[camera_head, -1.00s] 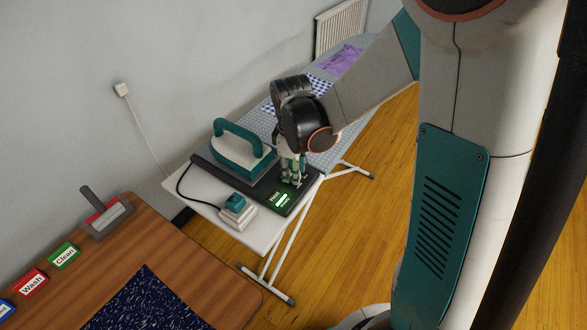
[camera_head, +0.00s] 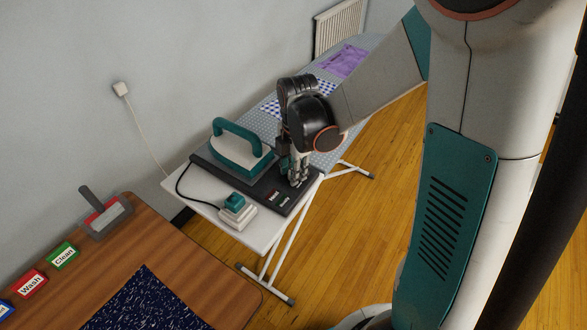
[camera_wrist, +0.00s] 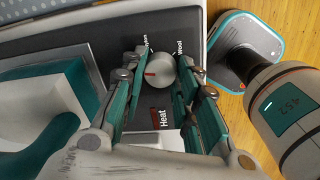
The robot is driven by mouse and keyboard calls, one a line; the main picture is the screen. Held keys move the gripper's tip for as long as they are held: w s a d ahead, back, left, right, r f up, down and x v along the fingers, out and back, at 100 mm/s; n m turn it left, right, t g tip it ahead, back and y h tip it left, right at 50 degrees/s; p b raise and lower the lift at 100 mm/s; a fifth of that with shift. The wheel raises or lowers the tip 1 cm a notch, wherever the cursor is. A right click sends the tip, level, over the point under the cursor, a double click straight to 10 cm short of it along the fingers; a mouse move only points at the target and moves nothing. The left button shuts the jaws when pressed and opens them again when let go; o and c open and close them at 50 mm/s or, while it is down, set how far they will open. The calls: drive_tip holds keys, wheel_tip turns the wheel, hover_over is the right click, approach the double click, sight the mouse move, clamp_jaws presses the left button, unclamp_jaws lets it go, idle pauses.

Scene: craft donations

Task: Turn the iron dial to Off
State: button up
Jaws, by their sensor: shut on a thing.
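The iron dial (camera_wrist: 160,70) is a round silver knob with a red mark, which lies toward its left side in the wrist view. It sits on a dark control base (camera_wrist: 178,27); "Wool" and a partly covered label show beside it, and a red "Heat" label (camera_wrist: 159,117) lies below it. I see no Off label. My gripper (camera_wrist: 160,76) is shut on the dial, one finger on each side. In the head view my gripper (camera_head: 299,182) points down at the base and hides the dial. The teal and white iron (camera_head: 243,150) rests on the base, left of my gripper.
The ironing board (camera_head: 215,207) carries a teal and white block (camera_head: 236,211) at its near end. A wooden table (camera_head: 178,258) with a dark cloth (camera_head: 145,305) and coloured label blocks stands at the near left.

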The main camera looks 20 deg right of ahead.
drive_tip(key=shift+n, duration=1)
drive_tip(key=o, duration=1.1)
drive_tip(key=shift+c, duration=0.2)
drive_tip(key=shift+r, duration=0.1)
wheel_tip(320, 180, up, 12)
drive_tip(key=shift+s+d, duration=0.15)
drive_tip(key=shift+s, duration=0.25)
